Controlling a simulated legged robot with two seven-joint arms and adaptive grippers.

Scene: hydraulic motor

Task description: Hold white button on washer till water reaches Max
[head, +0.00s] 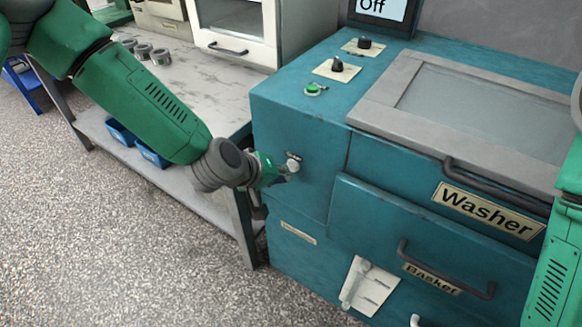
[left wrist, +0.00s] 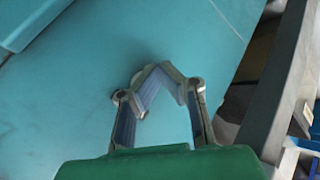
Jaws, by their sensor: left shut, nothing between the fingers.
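The teal washer (head: 300,125) fills the right of the head view, with a "Washer" label on its front. The round white button (head: 293,164) sits on its front face near the left corner. My left gripper (head: 284,173) is at the button, its fingertips close to or touching it; I cannot tell which. My right gripper is out of view.
A screen (head: 382,8) above the washer reads "Off". A green button (head: 314,89) and two black knobs (head: 337,66) (head: 365,43) are on top. A "Basket" drawer handle (head: 445,270) juts from the front. A grey workbench (head: 190,75) stands left; floor in front is clear.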

